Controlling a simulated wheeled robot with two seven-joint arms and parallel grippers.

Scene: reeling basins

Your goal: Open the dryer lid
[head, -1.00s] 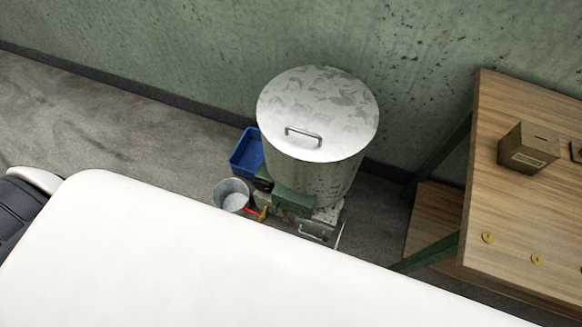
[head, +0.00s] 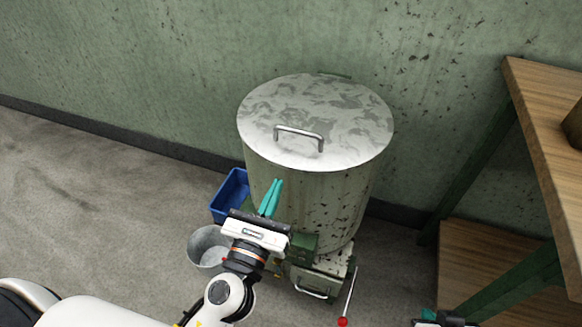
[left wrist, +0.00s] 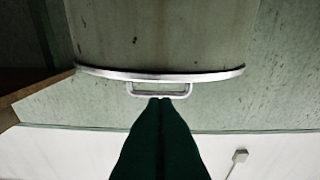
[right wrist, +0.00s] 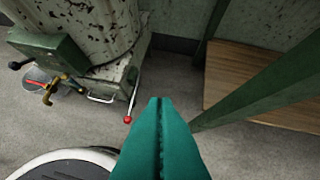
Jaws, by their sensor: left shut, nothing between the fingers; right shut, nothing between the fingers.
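The dryer (head: 315,190) is a tall worn metal drum against the wall. Its round grey lid (head: 345,110) is down on the drum, with a bar handle (head: 300,133) near the front edge. My left gripper (head: 273,190) is shut and empty, in front of the drum and below the lid in the head view. In the left wrist view its fingertips (left wrist: 160,100) point toward the lid handle (left wrist: 160,94); I cannot tell whether they touch.
A blue bin (head: 229,196) and a metal bucket (head: 205,246) stand left of the dryer. A firebox with a handle (head: 315,290) and a red-tipped rod (head: 343,322) are at its base. A wooden table (head: 548,110) with green legs (head: 530,285) stands to the right.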

